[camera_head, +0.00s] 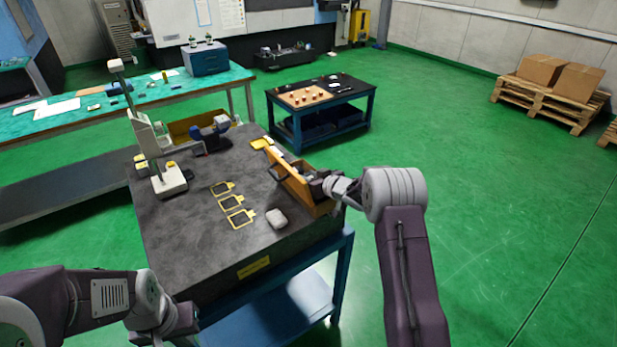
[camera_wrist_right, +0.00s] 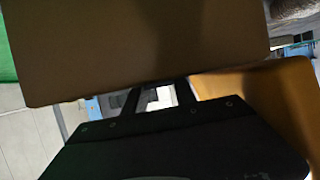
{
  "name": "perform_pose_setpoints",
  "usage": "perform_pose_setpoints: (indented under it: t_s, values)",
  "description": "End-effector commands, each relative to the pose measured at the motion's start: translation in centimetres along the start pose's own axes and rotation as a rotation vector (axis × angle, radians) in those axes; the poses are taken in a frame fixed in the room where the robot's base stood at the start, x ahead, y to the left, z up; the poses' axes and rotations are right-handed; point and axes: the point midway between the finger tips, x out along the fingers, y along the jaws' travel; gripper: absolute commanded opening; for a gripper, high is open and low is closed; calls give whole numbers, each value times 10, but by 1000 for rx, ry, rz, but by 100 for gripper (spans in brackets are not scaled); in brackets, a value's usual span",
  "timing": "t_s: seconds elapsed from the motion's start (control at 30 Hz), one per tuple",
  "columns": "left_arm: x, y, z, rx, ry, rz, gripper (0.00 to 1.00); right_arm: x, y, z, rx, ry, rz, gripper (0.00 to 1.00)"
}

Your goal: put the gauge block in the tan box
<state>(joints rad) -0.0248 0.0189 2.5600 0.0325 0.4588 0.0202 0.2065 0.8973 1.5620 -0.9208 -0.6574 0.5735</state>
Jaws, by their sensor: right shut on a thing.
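The tan box (camera_head: 294,183) stands open on the right edge of the dark granite-like table, with a tall brown panel and a dark handle on its left. In the right wrist view, a brown panel (camera_wrist_right: 140,45) fills the top and an orange-tan wall (camera_wrist_right: 285,100) is at right. My right gripper (camera_head: 318,185) is at the box's right side. I cannot make out the gauge block. My left gripper (camera_head: 175,325) is near the table's front left; its jaws are unclear.
On the table (camera_head: 180,245) are several yellow-framed dark outlines (camera_head: 231,204), a pale rounded object (camera_head: 276,218), a white stand (camera_head: 168,180), a blue-grey device (camera_head: 212,134) and a yellow-brown open box (camera_head: 190,127). The front left of the tabletop is clear.

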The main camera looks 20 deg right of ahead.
Motion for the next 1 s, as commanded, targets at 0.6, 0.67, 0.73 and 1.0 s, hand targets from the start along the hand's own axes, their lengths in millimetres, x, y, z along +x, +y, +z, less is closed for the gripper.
perform_pose_setpoints:
  t_s: [0.6, 0.67, 0.73, 1.0]
  values:
    - [-4, 0, 0, 0, 0, 0, 0, -2, 0, -6, -1, 1, 1, 54]
    - [-10, 0, -1, 0, 0, 0, 0, -6, 0, -15, -2, 1, 1, 54]
    - [-3, 0, 0, 0, 0, 0, 0, -17, 1, -10, 0, 0, 2, 54]
    - [3, 0, 0, 0, 0, 0, 0, -79, 1, -10, 0, 1, 4, 54]
